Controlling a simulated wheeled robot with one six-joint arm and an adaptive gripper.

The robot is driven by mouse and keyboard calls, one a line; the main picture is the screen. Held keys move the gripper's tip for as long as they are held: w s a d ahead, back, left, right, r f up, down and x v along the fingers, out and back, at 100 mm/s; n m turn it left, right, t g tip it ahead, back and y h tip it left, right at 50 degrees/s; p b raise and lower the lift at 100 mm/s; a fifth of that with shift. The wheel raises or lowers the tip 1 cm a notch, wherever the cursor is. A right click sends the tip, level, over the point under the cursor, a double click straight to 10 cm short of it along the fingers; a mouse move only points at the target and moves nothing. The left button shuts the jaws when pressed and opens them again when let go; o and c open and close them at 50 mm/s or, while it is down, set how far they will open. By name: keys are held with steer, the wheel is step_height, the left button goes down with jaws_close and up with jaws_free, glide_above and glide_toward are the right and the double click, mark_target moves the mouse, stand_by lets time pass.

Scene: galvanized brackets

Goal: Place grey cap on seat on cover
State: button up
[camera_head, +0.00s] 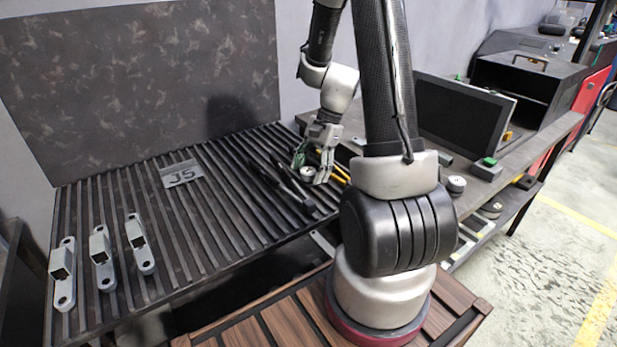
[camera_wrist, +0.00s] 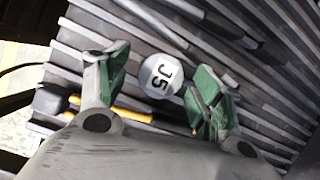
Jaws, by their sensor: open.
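The grey cap is a round pale disc marked J5 (camera_wrist: 161,75) in the wrist view. In the head view the cap (camera_head: 307,174) is small, by the fingers. My gripper (camera_head: 312,168) is low over the ribbed table's right part. In the wrist view my gripper (camera_wrist: 157,82) is open, with one green-padded finger on each side of the cap. A gap shows on the left; the right finger looks close, and I cannot tell if it touches. A flat grey plate marked J5 (camera_head: 182,174) lies mid-table; I cannot make out a seat on it.
Dark long tools (camera_head: 283,184) lie left of my gripper, and yellow handles (camera_wrist: 120,109) lie close by. A dark panel (camera_head: 140,80) rises behind. A monitor (camera_head: 459,118) stands right. The table around the J5 plate is clear.

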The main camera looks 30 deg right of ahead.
steer(key=c, duration=1.3)
steer(key=shift+o, duration=0.2)
steer(key=shift+r, duration=0.1)
